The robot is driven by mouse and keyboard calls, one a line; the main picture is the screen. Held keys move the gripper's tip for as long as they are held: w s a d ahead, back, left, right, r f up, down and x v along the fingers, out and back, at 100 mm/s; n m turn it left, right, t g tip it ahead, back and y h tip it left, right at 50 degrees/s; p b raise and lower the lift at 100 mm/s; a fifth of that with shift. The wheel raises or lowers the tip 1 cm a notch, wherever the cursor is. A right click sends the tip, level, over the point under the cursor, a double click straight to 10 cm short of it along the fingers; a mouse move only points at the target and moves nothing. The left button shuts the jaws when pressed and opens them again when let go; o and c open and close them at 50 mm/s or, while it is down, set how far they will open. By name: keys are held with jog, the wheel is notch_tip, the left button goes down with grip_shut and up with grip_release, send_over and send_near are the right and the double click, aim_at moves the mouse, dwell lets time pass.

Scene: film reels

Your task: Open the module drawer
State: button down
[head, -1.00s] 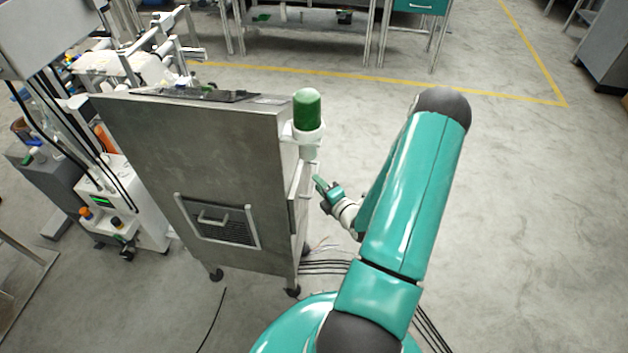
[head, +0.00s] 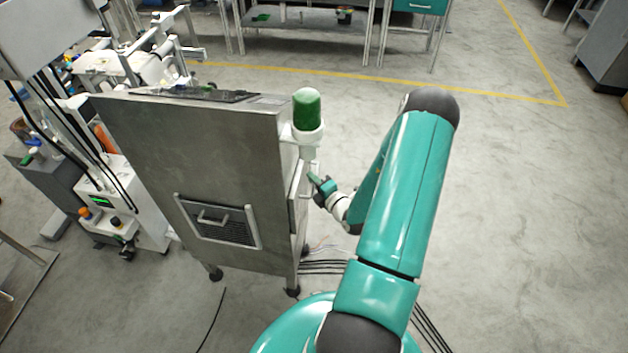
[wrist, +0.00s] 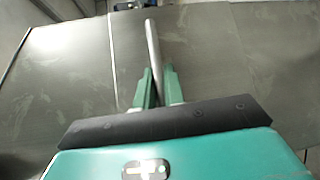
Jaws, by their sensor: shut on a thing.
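A grey metal cabinet (head: 190,150) on casters stands left of my arm. On its right side a pale bar handle (head: 303,178) sticks out; in the wrist view it is a light rod (wrist: 152,45) in front of grey metal panels (wrist: 200,50). I take this panel as the drawer front, but its edges are hard to make out in the head view. My gripper (head: 314,181) is at the handle. In the wrist view my green fingers (wrist: 158,88) stand either side of the rod's near end and are shut on it. I see no clear gap around the drawer.
A green bottle (head: 307,110) sits in a white holder at the cabinet's upper right corner, above my gripper. White equipment (head: 125,205) stands close on the left. Cables (head: 325,267) lie on the floor. Open floor (head: 520,220) lies to the right.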

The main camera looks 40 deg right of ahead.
jog(key=s+d, duration=0.8)
jog(key=s, duration=0.3)
jog(key=s+d, duration=0.8)
jog(key=s, duration=0.3)
jog(key=shift+d, duration=0.4)
jog(key=c, duration=1.5)
grip_release()
jog(key=shift+w, duration=0.1)
jog(key=s+a+r, duration=0.2)
jog(key=s, duration=1.1)
jog(key=shift+s, duration=0.3)
